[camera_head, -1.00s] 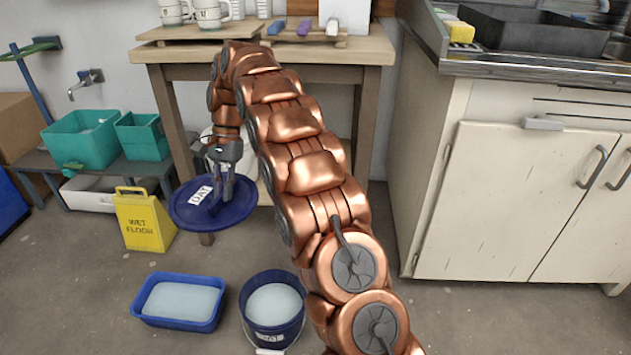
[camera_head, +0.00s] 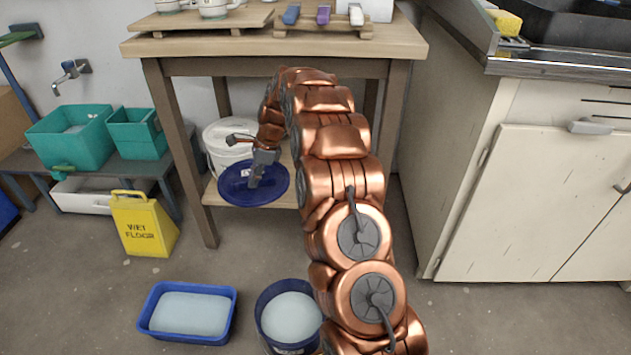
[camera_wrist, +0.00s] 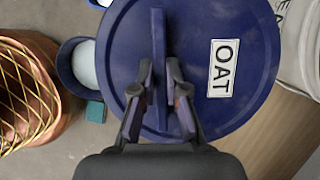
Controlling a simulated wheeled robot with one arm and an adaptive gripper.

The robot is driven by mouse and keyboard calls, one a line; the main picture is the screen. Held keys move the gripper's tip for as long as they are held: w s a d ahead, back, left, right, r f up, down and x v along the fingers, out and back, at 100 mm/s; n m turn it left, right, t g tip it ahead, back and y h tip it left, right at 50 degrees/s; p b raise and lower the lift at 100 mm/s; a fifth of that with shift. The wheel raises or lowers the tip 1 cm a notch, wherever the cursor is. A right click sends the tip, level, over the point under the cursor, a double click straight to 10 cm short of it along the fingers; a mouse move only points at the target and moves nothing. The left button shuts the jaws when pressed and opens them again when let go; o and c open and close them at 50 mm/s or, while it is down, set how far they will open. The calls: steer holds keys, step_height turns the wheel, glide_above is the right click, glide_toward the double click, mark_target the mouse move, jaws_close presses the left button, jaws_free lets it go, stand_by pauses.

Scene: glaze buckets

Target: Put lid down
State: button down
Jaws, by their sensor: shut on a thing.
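A round dark blue lid (camera_head: 232,190) with a white label shows in the head view at the table's lower shelf (camera_head: 209,191). My gripper (camera_head: 256,178) is above the lid, shut on its upright fin-like handle. In the wrist view my gripper (camera_wrist: 158,100) has a finger on each side of the handle. The lid (camera_wrist: 200,50) fills the middle of this view, and its label reads "OAT". Whether the lid touches the shelf I cannot tell. An open blue bucket (camera_head: 290,316) with pale contents stands on the floor, partly behind my arm.
A white bucket (camera_head: 226,145) stands on the shelf right behind the lid. Table legs (camera_head: 181,150) and the tabletop (camera_head: 270,46) frame the shelf. A blue tub (camera_head: 188,313) and a yellow wet-floor sign (camera_head: 143,224) stand on the floor.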

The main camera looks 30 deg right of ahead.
steer(key=d+f+m+t+h, duration=0.3)
steer(key=d+f+m+h, duration=0.1)
steer(key=d+f+m, duration=0.75)
steer(key=shift+m, duration=0.35)
steer(key=w+d+b, duration=0.1)
steer(key=w+d, duration=0.2)
steer(key=d, duration=0.2)
steer(key=w+d+b, duration=0.1)
steer(key=w+d, duration=0.1)
steer(key=d, duration=0.1)
steer(key=shift+w+d+f+b, duration=0.1)
steer(key=shift+w+f+b, duration=0.2)
steer(key=shift+f, duration=0.1)
steer(key=shift+w+d+f+b, duration=0.1)
steer(key=shift+w+d+b, duration=0.3)
steer(key=shift+d, duration=0.35)
steer(key=shift+w+d+f+b, duration=0.1)
steer(key=shift+w+d+b, duration=0.05)
steer(key=shift+w+d, duration=0.5)
steer(key=shift+w+d+b, duration=0.3)
steer(key=shift+w+d, duration=0.05)
steer(key=shift+d, duration=0.45)
steer(key=shift+w+d+r, duration=0.1)
steer(key=shift+w+d, duration=0.15)
steer(key=shift+d, duration=0.05)
steer(key=shift+f+b, duration=1.25)
steer(key=shift+f, duration=0.65)
steer(key=shift+r, duration=0.15)
steer(key=shift+p, duration=0.3)
